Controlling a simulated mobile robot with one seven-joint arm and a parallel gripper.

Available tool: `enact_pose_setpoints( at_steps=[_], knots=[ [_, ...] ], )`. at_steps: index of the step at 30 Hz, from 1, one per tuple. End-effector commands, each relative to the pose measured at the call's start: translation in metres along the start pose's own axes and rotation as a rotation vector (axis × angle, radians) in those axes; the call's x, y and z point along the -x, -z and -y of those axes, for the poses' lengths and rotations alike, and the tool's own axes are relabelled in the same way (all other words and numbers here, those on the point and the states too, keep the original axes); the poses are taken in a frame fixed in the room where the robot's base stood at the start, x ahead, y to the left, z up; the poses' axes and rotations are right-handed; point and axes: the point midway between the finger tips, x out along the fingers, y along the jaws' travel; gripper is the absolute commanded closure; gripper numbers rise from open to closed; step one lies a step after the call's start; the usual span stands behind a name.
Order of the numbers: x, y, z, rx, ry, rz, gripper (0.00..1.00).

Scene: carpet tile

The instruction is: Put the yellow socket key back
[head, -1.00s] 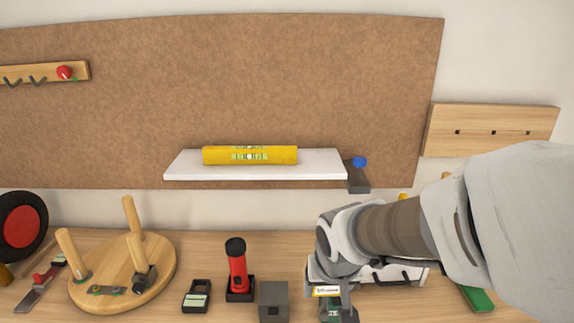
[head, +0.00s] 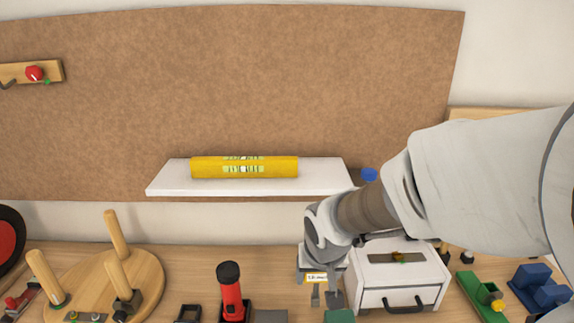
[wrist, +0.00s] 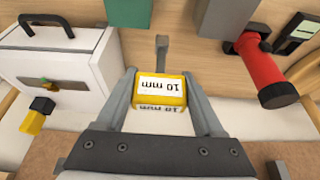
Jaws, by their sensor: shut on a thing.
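The yellow socket key, with a yellow block marked "10 mm" (wrist: 161,90), is between the fingers of my gripper (wrist: 161,84) in the wrist view. A grey shaft sticks out beyond the block. In the head view my gripper (head: 321,284) hangs in front of the bench, left of a white box, with the label of the key (head: 316,278) showing. The gripper is shut on the key, which looks clear of other things. A wooden wall strip (head: 474,113) at the right is mostly hidden by my arm.
The white box (head: 399,271) has a dark handle and stands close to the right of my gripper. A red torch (head: 231,296) stands to the left. Green and blue objects lie at the right.

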Motion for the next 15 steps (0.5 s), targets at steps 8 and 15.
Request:
enact_pose_setpoints(
  at_steps=[8,15],
  knots=[
    [-0.047,0.031,0.015,0.002,0.001,0.002,1.0],
    [-0.071,0.05,0.023,0.002,0.0,0.0,1.0]
  ],
)
